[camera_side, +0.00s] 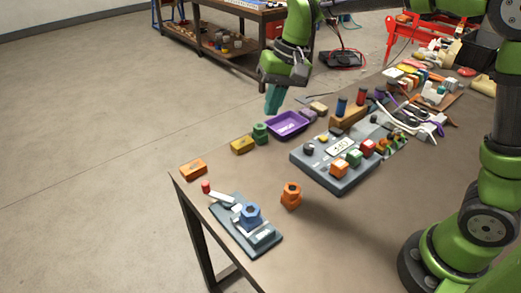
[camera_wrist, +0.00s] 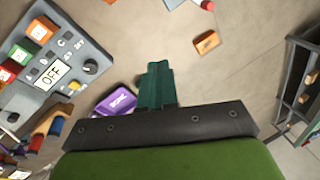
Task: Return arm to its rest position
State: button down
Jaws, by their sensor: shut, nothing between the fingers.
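My gripper (camera_side: 274,101) hangs from my green arm over the far side of the table, above and a little behind the purple tray (camera_side: 288,124) in the side view. Its teal fingers are shut together and empty. In the wrist view the fingers of my gripper (camera_wrist: 156,84) point out over the tabletop, with the purple tray (camera_wrist: 116,103) just left of them. No part is held.
A grey control panel (camera_side: 330,168) stands mid-table. A blue valve fixture with a red-tipped lever (camera_side: 245,222) sits at the near corner. An orange fitting (camera_side: 291,196) and an orange block (camera_side: 194,169) stand nearby. Several tools (camera_side: 430,80) crowd the far right.

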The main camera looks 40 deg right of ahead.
jog(key=s+d+r+t, duration=0.1)
jog(key=s+d+t, duration=0.1)
jog(key=s, duration=0.7)
jog(key=s+d+r+t, duration=0.1)
jog(key=s+d+t, duration=0.2)
jog(key=s, duration=0.7)
jog(key=shift+d+n, duration=0.3)
jog(key=shift+d, duration=0.65)
jog(key=shift+r, duration=0.1)
